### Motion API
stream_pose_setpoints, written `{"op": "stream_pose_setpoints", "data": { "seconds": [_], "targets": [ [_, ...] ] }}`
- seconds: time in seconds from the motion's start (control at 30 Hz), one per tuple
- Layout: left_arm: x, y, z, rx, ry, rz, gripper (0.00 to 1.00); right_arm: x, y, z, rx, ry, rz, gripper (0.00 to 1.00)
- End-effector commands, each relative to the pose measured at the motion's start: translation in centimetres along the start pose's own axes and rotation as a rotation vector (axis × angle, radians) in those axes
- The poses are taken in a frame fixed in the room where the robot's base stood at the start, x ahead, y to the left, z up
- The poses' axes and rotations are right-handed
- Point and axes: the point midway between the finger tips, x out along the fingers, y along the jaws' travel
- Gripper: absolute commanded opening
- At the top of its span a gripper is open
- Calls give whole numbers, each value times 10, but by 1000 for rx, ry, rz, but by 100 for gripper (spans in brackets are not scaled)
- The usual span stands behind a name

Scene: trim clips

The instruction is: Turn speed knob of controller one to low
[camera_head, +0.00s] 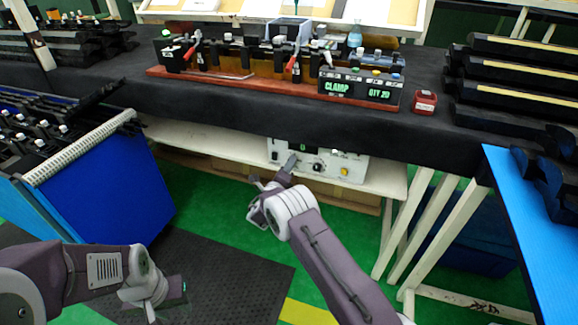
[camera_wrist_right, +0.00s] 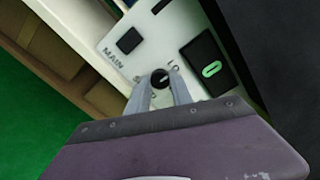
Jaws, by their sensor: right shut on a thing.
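The white controller box (camera_head: 330,158) sits on the shelf under the black bench in the head view. Its panel (camera_wrist_right: 119,40) shows in the right wrist view, with a MAIN switch (camera_wrist_right: 129,40), a lit green digit display (camera_wrist_right: 211,69) and a small black speed knob (camera_wrist_right: 159,78). My right gripper (camera_head: 291,162) reaches the left part of the panel. In the wrist view its fingertips (camera_wrist_right: 161,82) are on both sides of the knob, shut on it. A partly hidden "LO" marking is beside the knob. My left gripper (camera_head: 165,297) hangs low at left, fingers unclear.
A second dark knob (camera_head: 318,167) and a yellow button (camera_head: 345,171) lie right of my right gripper. The black bench (camera_head: 240,115) overhangs the shelf (camera_head: 205,146). A blue bin (camera_head: 110,185) stands left, and white trestle legs (camera_head: 425,220) stand right.

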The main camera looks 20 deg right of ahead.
Motion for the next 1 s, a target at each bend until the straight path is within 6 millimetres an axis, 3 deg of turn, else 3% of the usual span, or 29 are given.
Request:
{"op": "stream_pose_setpoints", "data": {
  "seconds": [0.1, 0.13, 0.2, 0.57, 0.8, 1.0],
  "targets": [
    [0, 0, 0, 0, 0, 0, 36, -1, 2, 0, -3, 0, 3, 0],
    [0, 0, 0, 0, 0, 0, 36, -1, 2, 0, -3, -1, 3, 35],
    [0, 0, 0, 0, 0, 0, 36, 0, 1, 0, -2, -1, 3, 48],
    [-5, 0, 0, 0, 0, 0, 36, -8, -1, 2, -2, -1, 2, 48],
    [-25, 0, -3, 0, 0, 0, 36, -61, -2, 3, -4, -4, 5, 48],
    [-31, 1, -3, 0, 0, 0, 36, -88, 0, 1, -2, -2, 3, 48]
  ]
}}
